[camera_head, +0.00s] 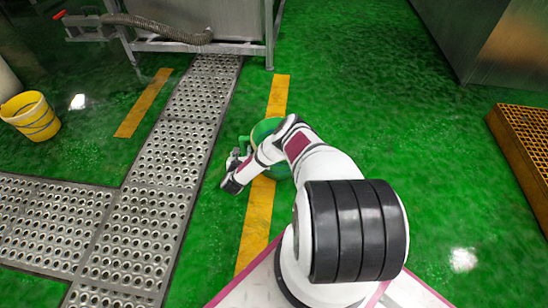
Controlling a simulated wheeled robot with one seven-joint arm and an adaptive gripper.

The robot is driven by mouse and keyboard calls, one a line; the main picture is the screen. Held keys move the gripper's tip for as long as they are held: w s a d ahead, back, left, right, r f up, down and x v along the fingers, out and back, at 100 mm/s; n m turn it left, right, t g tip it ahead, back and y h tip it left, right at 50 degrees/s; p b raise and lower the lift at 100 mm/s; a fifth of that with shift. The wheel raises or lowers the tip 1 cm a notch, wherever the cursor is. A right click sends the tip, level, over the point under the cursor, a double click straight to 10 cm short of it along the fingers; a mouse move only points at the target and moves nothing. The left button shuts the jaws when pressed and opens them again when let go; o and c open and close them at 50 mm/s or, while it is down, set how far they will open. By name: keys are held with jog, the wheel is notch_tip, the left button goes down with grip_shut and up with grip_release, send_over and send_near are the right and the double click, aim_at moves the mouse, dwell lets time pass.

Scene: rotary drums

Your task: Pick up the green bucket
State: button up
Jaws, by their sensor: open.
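The green bucket (266,130) stands on the green floor near the middle of the head view, over a yellow stripe. My arm crosses in front of it and hides much of it; its rim shows above the arm and a bit of its side shows below. My gripper (238,157) is at the bucket's left side, open, with nothing seen in it. Whether the fingers touch the bucket or its handle cannot be told.
A yellow bucket (31,116) stands at the far left. Perforated metal floor grating (170,140) runs left of the green bucket. A metal frame (200,46) with a hose stands at the back. An orange grate (525,145) lies at the right. The floor right of my arm is clear.

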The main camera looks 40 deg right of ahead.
aim_at(242, 148)
jog(key=shift+b+x, duration=1.2)
jog(key=shift+x, duration=1.1)
jog(key=shift+c, duration=0.6)
jog(key=shift+w+r, duration=0.1)
grip_shut()
